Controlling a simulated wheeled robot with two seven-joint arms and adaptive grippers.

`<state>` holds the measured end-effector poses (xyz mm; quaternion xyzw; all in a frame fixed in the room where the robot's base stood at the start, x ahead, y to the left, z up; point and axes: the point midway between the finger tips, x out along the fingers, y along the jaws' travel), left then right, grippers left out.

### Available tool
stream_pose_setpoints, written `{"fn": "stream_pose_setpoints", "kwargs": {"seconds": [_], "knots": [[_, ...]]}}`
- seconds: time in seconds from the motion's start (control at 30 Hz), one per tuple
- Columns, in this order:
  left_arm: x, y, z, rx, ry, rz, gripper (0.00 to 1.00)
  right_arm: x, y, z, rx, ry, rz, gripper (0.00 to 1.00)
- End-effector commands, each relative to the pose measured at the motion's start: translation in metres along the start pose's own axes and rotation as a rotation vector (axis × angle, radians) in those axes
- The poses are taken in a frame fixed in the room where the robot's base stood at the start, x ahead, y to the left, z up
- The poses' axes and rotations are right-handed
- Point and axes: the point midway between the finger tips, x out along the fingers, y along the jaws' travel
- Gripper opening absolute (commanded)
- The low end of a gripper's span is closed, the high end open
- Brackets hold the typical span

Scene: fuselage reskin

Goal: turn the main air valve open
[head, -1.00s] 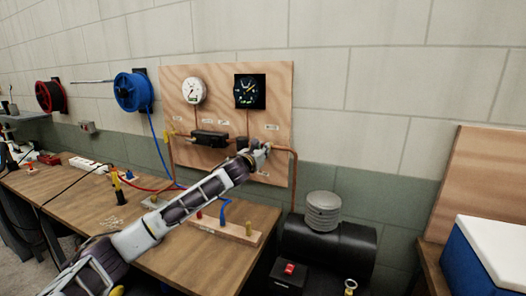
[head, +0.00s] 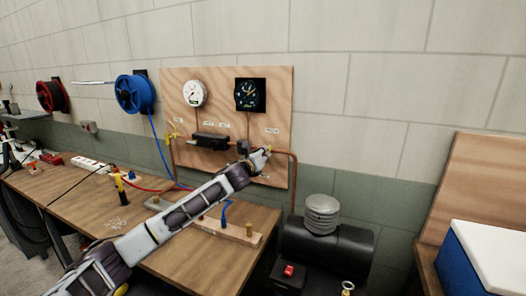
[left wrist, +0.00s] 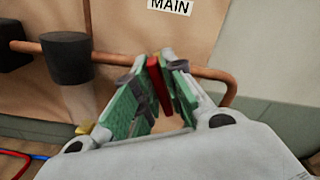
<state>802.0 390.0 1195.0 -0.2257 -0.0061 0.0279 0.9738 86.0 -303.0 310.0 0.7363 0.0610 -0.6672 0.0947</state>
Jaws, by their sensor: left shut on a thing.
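The main air valve's red handle (left wrist: 159,88) shows in the left wrist view, below a label reading MAIN (left wrist: 170,6) and in front of the copper pipe (left wrist: 115,59). My left gripper (left wrist: 160,72) is shut on this handle, one green-padded finger on each side. In the head view my left gripper (head: 264,155) is at the right part of the plywood board (head: 279,90), on the pipe run. The handle and valve body are largely hidden there by the gripper. My right gripper is not in view.
Two round gauges, one white (head: 194,93) and one black (head: 249,94), are above the pipe. A black tank (head: 345,250) stands below right, with a ribbed grey cap (head: 322,212). My left arm crosses above the wooden workbench (head: 180,262). A blue cooler (head: 462,262) is at far right.

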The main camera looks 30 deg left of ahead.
Motion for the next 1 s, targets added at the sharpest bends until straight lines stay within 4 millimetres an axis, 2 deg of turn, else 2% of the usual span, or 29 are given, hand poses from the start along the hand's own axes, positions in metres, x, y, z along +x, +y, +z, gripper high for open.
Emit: {"fn": "stream_pose_setpoints", "kwargs": {"seconds": [0.23, 0.63, 1.0], "knots": [[0.000, 0.001, 0.001, -0.196, 0.002, 0.001, 0.00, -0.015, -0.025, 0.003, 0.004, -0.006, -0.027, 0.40], [0.000, 0.003, 0.000, -0.547, 0.001, 0.001, 0.00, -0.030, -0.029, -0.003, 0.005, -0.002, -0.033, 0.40], [0.000, 0.005, -0.002, -0.888, 0.000, 0.001, 0.00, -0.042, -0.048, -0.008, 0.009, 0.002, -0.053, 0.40]]}}
